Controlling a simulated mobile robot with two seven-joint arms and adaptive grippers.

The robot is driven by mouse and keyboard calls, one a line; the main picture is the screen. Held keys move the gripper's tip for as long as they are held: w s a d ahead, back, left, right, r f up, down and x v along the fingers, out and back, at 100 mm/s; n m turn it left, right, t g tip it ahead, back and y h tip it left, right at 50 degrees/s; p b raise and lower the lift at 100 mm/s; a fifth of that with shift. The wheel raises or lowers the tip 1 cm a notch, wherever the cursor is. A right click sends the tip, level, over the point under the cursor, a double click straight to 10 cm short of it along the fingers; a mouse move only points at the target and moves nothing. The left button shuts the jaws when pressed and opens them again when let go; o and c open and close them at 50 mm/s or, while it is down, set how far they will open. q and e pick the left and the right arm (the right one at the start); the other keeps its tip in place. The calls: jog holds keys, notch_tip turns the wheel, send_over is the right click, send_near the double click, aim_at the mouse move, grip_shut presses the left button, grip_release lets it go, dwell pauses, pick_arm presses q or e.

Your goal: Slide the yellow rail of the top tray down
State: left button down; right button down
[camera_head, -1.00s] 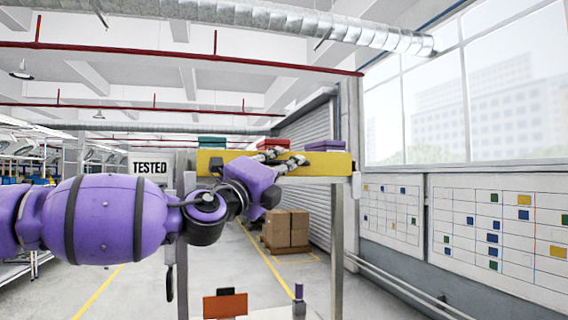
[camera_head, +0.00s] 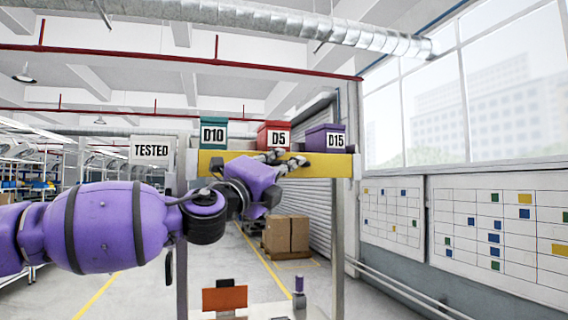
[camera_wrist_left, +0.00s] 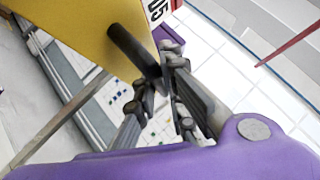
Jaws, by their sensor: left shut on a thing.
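The yellow rail (camera_head: 215,163) runs across the front of the top tray, and its yellow face also shows in the left wrist view (camera_wrist_left: 75,55). A dark bar handle (camera_wrist_left: 128,45) sticks out from it. My left gripper (camera_head: 277,165) is at the rail's middle. In the left wrist view its fingers (camera_wrist_left: 160,100) are shut around the end of the handle. A teal box D10 (camera_head: 213,122), a red box D5 (camera_head: 273,127) and a purple box D15 (camera_head: 318,130) stand behind the rail, their labels showing above it. My right gripper is not in view.
A TESTED sign (camera_head: 151,149) is left of the tray. Grey posts (camera_head: 338,240) support the rack. An orange panel (camera_head: 224,299) and a small purple-topped post (camera_head: 299,285) stand low in front. Cardboard boxes (camera_head: 286,233) are on the floor behind. A wall chart (camera_head: 500,230) is at right.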

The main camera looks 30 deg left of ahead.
pick_arm(q)
jog(key=shift+f, duration=0.25)
jog(key=c, duration=2.2)
grip_release()
jog(key=shift+w, duration=0.1)
jog(key=shift+o, duration=0.5)
jog(key=s+f, duration=0.1)
jog(key=s, duration=1.3)
jog(key=shift+s+a, duration=0.2)
jog(key=shift+s, duration=0.2)
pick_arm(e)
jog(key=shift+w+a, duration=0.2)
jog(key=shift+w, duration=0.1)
